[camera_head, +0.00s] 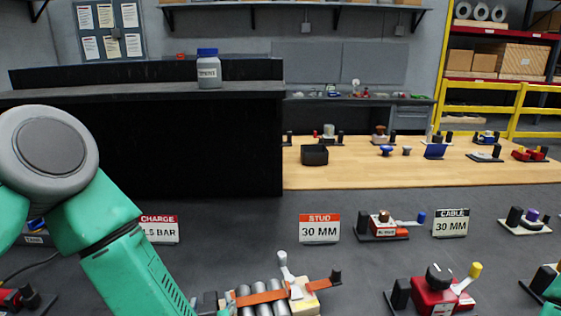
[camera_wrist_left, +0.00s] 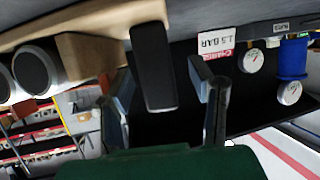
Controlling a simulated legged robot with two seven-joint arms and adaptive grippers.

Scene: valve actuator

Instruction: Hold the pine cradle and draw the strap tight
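The pine cradle (camera_head: 306,302) is at the bottom edge of the head view, holding a row of grey cylinders (camera_head: 247,300). An orange strap (camera_head: 262,297) runs across them, with a white lever (camera_head: 285,266) standing up and a dark end piece at right. In the left wrist view, the pine wood (camera_wrist_left: 92,47) and cylinders (camera_wrist_left: 38,70) are at upper left. My left gripper (camera_wrist_left: 160,78) is open, its fingers either side of a black upright block (camera_wrist_left: 153,70) at the cradle's end. A gap shows on the right; contact on the left is unclear. My right gripper is out of view.
Signs reading STUD 30 MM (camera_head: 319,228) and CABLE 30 MM (camera_head: 451,223) stand behind. A red clamp device (camera_head: 434,296) sits right of the cradle. A small red and black fixture (camera_head: 383,226) stands farther back. Gauges (camera_wrist_left: 250,61) show in the left wrist view.

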